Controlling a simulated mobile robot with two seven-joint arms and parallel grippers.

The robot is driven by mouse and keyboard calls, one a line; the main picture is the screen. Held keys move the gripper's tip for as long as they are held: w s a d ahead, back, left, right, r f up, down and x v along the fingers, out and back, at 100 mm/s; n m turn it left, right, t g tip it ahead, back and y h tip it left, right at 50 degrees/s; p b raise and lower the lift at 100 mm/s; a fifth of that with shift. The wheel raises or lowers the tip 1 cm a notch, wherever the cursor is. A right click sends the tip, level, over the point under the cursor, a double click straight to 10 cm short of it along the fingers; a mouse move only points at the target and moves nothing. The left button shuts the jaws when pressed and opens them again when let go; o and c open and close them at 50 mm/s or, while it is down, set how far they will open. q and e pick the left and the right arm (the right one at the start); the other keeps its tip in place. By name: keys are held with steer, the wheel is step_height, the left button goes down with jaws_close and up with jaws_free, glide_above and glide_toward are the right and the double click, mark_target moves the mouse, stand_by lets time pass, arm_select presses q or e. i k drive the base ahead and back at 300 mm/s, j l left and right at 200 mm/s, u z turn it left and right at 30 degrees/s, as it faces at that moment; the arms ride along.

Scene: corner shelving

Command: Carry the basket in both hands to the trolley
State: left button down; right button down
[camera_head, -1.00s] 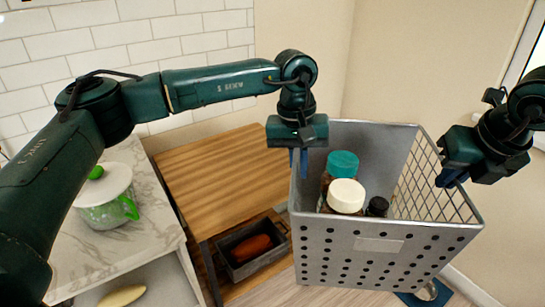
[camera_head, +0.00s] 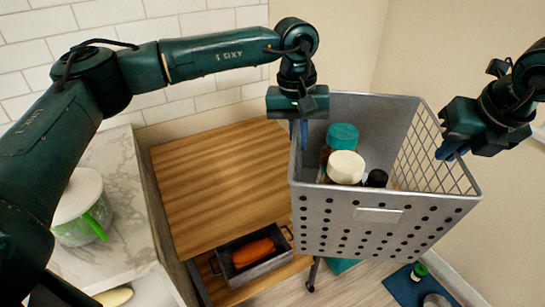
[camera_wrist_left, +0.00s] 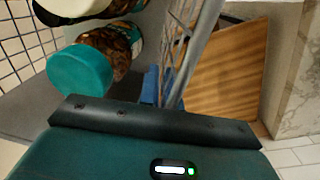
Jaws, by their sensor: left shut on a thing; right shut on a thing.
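The grey basket (camera_head: 385,222) hangs in the air between my two grippers in the head view, roughly level, with perforated front and mesh right side. It holds a jar with a teal lid (camera_head: 342,137), a jar with a cream lid (camera_head: 346,167) and a dark-capped bottle (camera_head: 376,179). My left gripper (camera_head: 298,130) is shut on the left rim; in the left wrist view its blue fingers (camera_wrist_left: 150,86) straddle the basket wall beside the teal-lidded jar (camera_wrist_left: 82,72). My right gripper (camera_head: 452,148) is shut on the right rim. I cannot make out a trolley for certain.
A wooden-topped unit (camera_head: 210,185) stands left of the basket, with a dark tray (camera_head: 228,271) holding an orange item below. A marble counter (camera_head: 125,180) with a white-and-green pot (camera_head: 82,212) is further left. A blue mat (camera_head: 405,290) with items lies on the floor, lower right.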

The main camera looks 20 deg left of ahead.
mark_target(242, 176)
steer(key=i+u, duration=0.6)
steer(key=u, duration=0.15)
steer(key=i+u, duration=0.25)
steer(key=u, duration=0.15)
